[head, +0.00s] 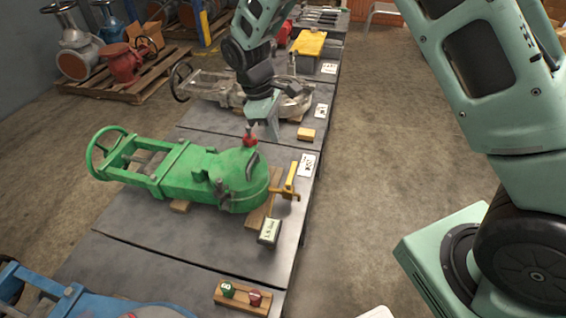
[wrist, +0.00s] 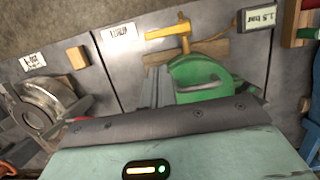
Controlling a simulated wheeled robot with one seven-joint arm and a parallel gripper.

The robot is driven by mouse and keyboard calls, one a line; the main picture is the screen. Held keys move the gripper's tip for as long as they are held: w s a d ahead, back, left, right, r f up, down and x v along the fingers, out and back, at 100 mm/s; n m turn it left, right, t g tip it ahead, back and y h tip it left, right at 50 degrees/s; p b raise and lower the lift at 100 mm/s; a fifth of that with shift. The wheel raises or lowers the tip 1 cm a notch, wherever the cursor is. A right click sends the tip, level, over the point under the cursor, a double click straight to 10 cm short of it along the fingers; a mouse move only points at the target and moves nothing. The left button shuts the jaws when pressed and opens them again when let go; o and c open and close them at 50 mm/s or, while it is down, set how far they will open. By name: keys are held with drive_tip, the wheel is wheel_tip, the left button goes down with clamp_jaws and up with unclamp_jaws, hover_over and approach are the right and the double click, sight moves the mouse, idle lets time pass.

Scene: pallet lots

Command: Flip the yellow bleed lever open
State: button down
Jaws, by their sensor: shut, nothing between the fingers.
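The yellow bleed lever (head: 290,184) stands at the right end of a green valve (head: 215,175) lying on the grey bench. Its upper part rises and its stem runs sideways toward the valve. In the wrist view, the yellow lever (wrist: 182,36) is at the top middle, beyond the rounded end of the green valve (wrist: 195,75). My gripper (head: 250,138) is shut and empty, pointing down over the far side of the green valve, left of and apart from the lever. A red piece shows at its tip.
A small "1.5 bar" display (head: 269,231) stands near the lever. A wooden block with green and red tags (head: 242,297) lies nearer. A grey valve (head: 220,88) lies beyond, a blue one (head: 70,300) nearer. Bare floor (head: 370,150) borders the bench on the right.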

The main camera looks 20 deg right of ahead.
sight(292, 175)
drive_tip(key=shift+s+f, duration=0.1)
drive_tip(key=x, duration=0.9)
drive_tip(key=shift+f, duration=0.4)
drive_tip(key=shift+s+d+m+p, duration=0.15)
drive_tip(key=shift+d+m+p, duration=0.15)
drive_tip(key=shift+d+m, duration=0.35)
drive_tip(key=s+d+m+g+y+p, duration=0.1)
drive_tip(key=s+d+m+y+p, duration=0.2)
drive_tip(key=m, duration=1.1)
drive_tip(key=shift+s+d+p, duration=0.45)
drive_tip(key=shift+s+p, duration=0.3)
drive_tip(key=shift+s, duration=0.35)
